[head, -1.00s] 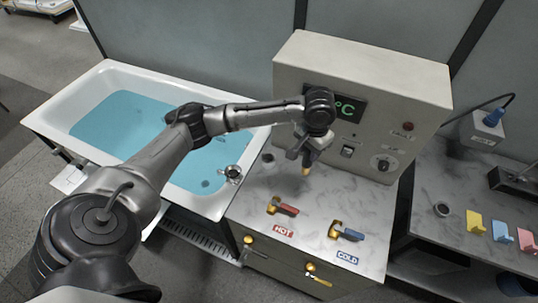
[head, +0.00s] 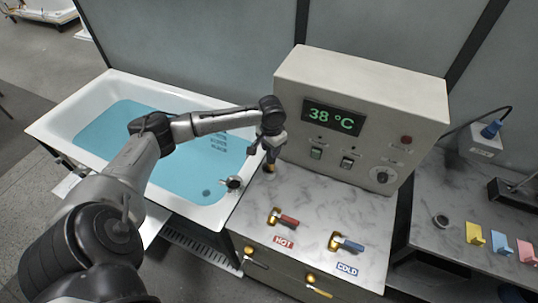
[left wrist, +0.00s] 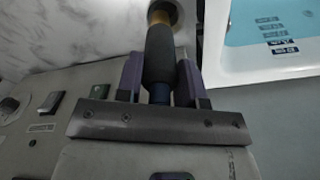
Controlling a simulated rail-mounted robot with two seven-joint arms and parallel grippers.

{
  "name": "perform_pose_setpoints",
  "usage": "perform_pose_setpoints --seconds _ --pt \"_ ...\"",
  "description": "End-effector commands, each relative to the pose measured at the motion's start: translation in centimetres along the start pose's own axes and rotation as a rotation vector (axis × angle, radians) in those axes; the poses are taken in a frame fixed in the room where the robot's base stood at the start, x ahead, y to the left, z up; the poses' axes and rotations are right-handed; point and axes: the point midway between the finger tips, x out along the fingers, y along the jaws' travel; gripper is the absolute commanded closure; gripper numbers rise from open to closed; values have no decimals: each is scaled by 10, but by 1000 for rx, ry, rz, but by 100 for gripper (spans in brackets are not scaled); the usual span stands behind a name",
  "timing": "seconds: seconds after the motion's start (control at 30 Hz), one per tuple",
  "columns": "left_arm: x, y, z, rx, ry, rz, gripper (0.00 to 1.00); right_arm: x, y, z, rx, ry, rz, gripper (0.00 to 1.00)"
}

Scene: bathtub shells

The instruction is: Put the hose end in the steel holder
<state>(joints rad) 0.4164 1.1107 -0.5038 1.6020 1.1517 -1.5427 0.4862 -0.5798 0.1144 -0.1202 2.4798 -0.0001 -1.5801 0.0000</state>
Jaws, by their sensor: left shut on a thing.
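My left gripper (head: 269,150) is shut on the hose end (head: 269,168), a dark grip with a brass tip that points down. In the left wrist view the hose end (left wrist: 159,55) stands between the two fingers. The steel holder (left wrist: 177,12), a round ring in the marble top beside the tub, shows around the brass tip at the top edge of that view. In the head view the gripper and hose end mostly cover this ring. I cannot tell whether the tip is inside it or just above it. My right gripper is not in view.
A control box (head: 355,90) reading 38 °C stands close behind the gripper. The water-filled bathtub (head: 50,115) is to the left. Hot (head: 284,219) and cold (head: 347,243) taps are on the marble top (head: 320,205). A dark ring (head: 441,221) sits on the right-hand bench.

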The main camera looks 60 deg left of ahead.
Motion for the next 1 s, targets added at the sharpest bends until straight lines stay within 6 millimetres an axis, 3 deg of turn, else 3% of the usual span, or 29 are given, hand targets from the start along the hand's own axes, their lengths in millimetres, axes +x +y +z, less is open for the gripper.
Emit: perform_pose_setpoints --seconds 0.3,0.6,0.97,1.0 --pt "10 -9 1 0 0 0 93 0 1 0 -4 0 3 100" --pt "44 -9 1 0 0 0 93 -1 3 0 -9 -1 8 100" --pt "47 -9 1 1 1 -1 93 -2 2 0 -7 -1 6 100" --pt "48 -9 1 1 1 -1 63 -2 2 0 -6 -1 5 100"
